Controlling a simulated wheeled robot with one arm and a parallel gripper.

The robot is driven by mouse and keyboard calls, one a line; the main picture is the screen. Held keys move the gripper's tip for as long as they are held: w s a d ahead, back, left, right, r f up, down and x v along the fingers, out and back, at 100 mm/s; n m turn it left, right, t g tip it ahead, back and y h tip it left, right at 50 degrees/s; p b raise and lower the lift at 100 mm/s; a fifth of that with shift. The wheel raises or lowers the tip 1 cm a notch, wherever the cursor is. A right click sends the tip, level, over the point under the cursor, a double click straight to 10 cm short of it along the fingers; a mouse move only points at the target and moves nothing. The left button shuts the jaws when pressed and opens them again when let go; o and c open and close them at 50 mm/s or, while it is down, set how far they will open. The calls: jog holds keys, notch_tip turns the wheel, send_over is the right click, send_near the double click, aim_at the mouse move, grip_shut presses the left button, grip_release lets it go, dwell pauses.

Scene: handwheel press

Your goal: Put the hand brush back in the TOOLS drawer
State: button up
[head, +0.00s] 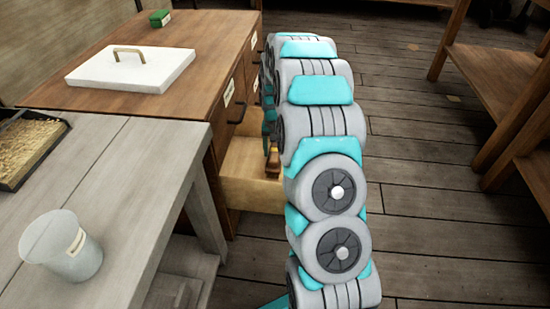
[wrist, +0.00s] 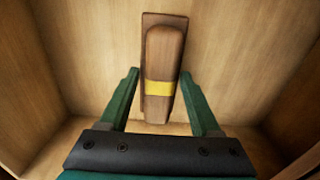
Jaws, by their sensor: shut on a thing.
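The hand brush (wrist: 165,70) is brown wood with a yellow band. In the wrist view it lies between the fingers of my gripper (wrist: 160,82), which is shut on it. Pale wooden drawer walls and a floor surround it, so brush and fingertips are inside the open drawer (wrist: 85,50). Whether the brush touches the floor I cannot tell. In the head view the open drawer (head: 245,190) sticks out of the brown cabinet, and a bit of brown (head: 273,162) that looks like the brush shows beside my arm. My arm hides the gripper there. No TOOLS label is readable.
The cabinet top (head: 205,38) carries a white slab with a handle (head: 130,69) and a small green block (head: 160,18). A grey table (head: 130,165) holds a labelled cup (head: 62,246) and a tray of grains (head: 40,160).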

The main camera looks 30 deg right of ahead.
jog(key=shift+f, duration=1.5)
jog(key=shift+f, duration=0.15)
jog(key=o, duration=1.3)
